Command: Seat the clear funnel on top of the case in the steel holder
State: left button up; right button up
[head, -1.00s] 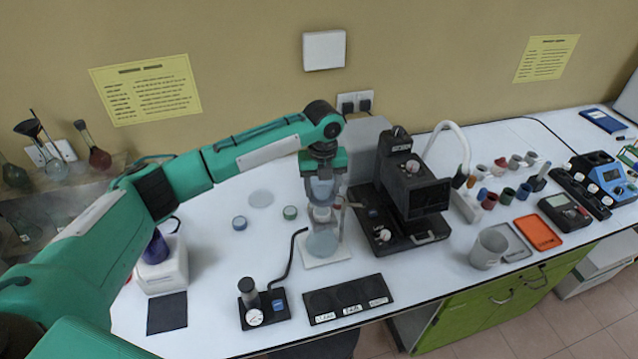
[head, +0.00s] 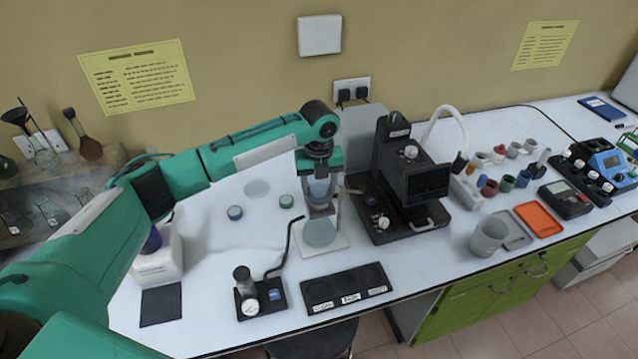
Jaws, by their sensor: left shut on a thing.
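My left gripper (head: 320,174) is shut on the clear funnel (head: 319,190), a pale bluish see-through cup. It holds the funnel upright, straight above the steel holder (head: 337,213). The case (head: 320,208) is a small pale piece in the holder, just below the funnel, and partly hidden. I cannot tell whether funnel and case touch. A clear round vessel (head: 320,233) stands under them on the holder's white base (head: 327,248). My right gripper is not in view.
A black instrument (head: 405,185) stands close on the right of the holder. A bent dark tube rises from a small gauge unit (head: 262,300) at front left. A black labelled tray (head: 346,288) lies in front.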

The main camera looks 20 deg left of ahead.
pick_arm(q)
jog(key=shift+p, duration=0.4)
jog(key=shift+p, duration=0.35)
dwell(0.5)
jog(key=shift+f, duration=0.5)
dwell(0.6)
jog(key=shift+f+p, duration=0.2)
jog(key=shift+p, duration=0.1)
dwell(0.5)
jog(key=o, duration=1.1)
jog(key=shift+c, duration=0.2)
jog(key=shift+s, duration=0.1)
jog(key=shift+o, duration=0.5)
